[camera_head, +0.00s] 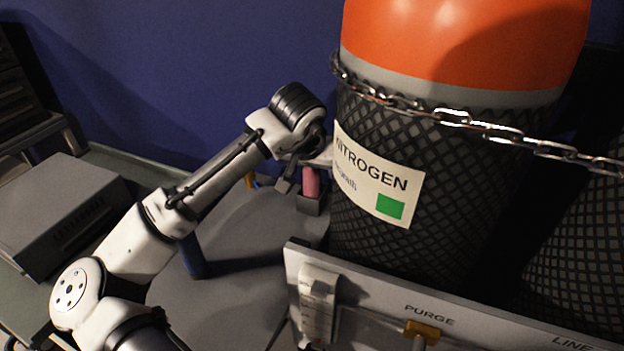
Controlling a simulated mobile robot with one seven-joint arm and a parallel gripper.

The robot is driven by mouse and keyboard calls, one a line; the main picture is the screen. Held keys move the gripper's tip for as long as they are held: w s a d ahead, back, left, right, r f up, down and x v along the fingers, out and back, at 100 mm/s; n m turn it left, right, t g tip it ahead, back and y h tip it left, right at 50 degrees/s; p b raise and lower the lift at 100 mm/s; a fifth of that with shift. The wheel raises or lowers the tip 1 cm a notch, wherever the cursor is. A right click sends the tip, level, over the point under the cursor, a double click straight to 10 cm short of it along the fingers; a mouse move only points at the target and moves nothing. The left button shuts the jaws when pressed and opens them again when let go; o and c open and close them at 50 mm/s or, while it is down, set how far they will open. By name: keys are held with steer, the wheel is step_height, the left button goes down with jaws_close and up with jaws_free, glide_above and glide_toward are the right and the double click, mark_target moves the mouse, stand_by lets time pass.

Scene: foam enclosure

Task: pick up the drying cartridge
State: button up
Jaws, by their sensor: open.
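A small pink cylinder (311,183), which may be the drying cartridge, stands upright at the left edge of the nitrogen cylinder. Its lower end is in or behind a small dark grey block (311,204). My gripper (301,178) hangs at the end of my arm, just above and beside the pink piece. The jaws are open. The picture does not show clearly whether a finger touches the pink piece. The top of the pink piece is hidden by my gripper.
A large nitrogen cylinder (400,245) with an orange top stands close right of my gripper, with a chain (455,117) around it. A panel marked PURGE (375,290) is in front. A grey box (60,215) sits left. A round grey surface (235,300) lies below my arm.

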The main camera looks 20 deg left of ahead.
steer(key=c, duration=1.2)
steer(key=shift+o, duration=0.2)
